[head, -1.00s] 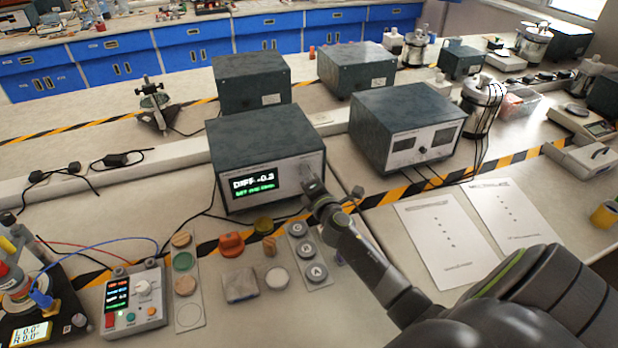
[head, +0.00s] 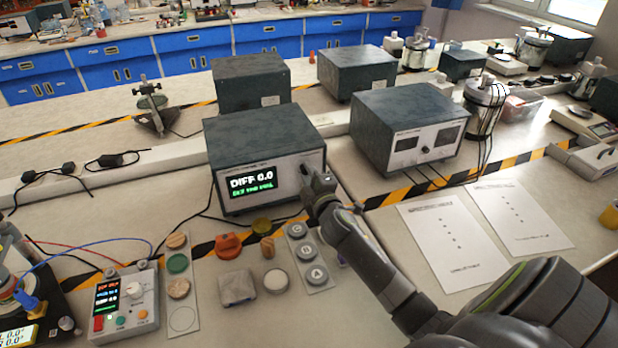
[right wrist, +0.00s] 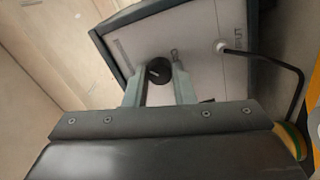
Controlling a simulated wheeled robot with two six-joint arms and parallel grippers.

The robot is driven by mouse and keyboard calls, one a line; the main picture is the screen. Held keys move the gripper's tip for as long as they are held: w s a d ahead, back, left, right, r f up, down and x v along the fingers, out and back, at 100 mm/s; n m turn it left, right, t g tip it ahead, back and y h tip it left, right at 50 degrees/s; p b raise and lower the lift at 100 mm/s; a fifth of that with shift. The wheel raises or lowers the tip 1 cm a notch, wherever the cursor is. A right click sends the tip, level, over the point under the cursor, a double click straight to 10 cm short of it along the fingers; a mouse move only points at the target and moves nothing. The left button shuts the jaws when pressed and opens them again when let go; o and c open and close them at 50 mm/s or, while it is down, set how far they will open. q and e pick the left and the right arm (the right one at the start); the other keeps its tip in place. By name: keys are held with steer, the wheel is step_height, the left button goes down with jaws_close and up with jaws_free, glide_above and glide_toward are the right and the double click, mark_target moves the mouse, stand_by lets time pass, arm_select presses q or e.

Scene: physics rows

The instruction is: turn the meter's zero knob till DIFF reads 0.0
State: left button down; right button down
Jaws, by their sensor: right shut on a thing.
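The meter (head: 262,135) is a dark grey box with a light front panel, standing on the bench in the head view. Its display (head: 251,182) reads DIFF 0.0 in white, with a smaller green line below that is hard to read. My right gripper (head: 313,180) is at the right side of the front panel and hides the knob there. In the right wrist view the black round zero knob (right wrist: 158,70) sits between the two fingers of my right gripper (right wrist: 159,82), which is shut on it. My left gripper is not in view.
A second grey instrument (head: 408,125) stands right of the meter, with cables at its front. A control box (head: 125,302), several round pieces and an orange knob (head: 228,245) lie in front. Two printed sheets (head: 453,243) lie at the right.

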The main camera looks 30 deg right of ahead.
steer(key=shift+f, duration=0.1)
stand_by(0.4)
steer(key=c, duration=1.2)
jaws_free()
steer(key=b+v, duration=0.1)
steer(key=v, duration=1.6)
steer(key=shift+s+b, duration=0.3)
